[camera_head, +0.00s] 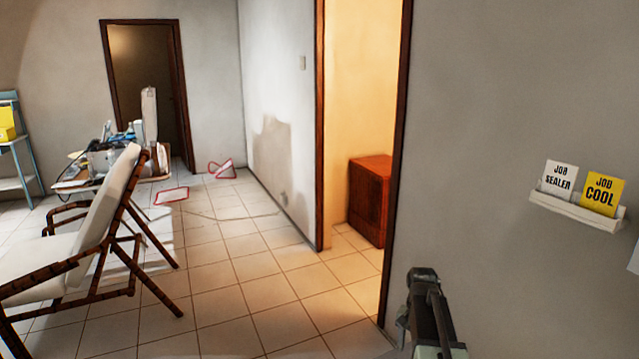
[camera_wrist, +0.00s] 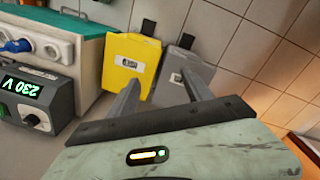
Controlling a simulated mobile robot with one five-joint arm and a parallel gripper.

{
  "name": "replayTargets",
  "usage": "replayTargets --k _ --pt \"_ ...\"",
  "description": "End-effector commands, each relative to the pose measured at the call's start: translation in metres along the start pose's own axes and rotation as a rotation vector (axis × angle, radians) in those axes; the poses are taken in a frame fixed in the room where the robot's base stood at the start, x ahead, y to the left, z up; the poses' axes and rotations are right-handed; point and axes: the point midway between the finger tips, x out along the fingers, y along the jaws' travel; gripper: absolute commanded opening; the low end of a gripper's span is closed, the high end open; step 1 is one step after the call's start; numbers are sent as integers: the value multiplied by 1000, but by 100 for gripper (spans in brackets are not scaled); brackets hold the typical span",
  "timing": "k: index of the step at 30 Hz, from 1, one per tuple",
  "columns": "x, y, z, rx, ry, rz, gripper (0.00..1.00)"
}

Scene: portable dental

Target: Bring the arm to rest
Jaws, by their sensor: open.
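My arm (camera_head: 430,312) shows at the lower right of the head view, in front of the grey wall. Its gripper end cannot be made out clearly there. In the wrist view my gripper (camera_wrist: 160,84) has its two fingers spread apart, with nothing held between them. Beyond the fingertips are a yellow container (camera_wrist: 128,62) and a grey container (camera_wrist: 184,76), side by side. I cannot tell how far the fingers are from them.
In the wrist view, a box with a "230 V" display (camera_wrist: 22,86) and a teal-topped cabinet (camera_wrist: 52,30) are at left. In the head view, a reclining chair (camera_head: 95,215) stands left, a card holder (camera_head: 577,212) hangs right, and the tiled floor (camera_head: 235,290) is clear mid-picture.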

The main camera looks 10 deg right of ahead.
Motion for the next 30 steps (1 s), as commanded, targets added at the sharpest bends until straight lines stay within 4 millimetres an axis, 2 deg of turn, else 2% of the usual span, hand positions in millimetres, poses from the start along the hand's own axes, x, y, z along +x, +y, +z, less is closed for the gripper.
replayTargets --k 1,3,6,9,11,12,14,15,18,30 --pt "-1 -27 30 -77 3 -2 59" --pt "-2 -55 61 -172 5 -6 59" --pt "-3 -86 104 -299 8 -13 59" --pt "-4 -106 147 -429 11 -20 59" --pt "-4 -110 173 -512 12 -26 59" --pt "-4 -106 186 -563 13 -30 59" --pt "-3 -94 197 -639 16 -37 59" --pt "-3 -96 196 -715 19 -42 59" --pt "-42 -97 192 -729 20 -41 59" --pt "-156 -92 191 -724 20 -41 59"
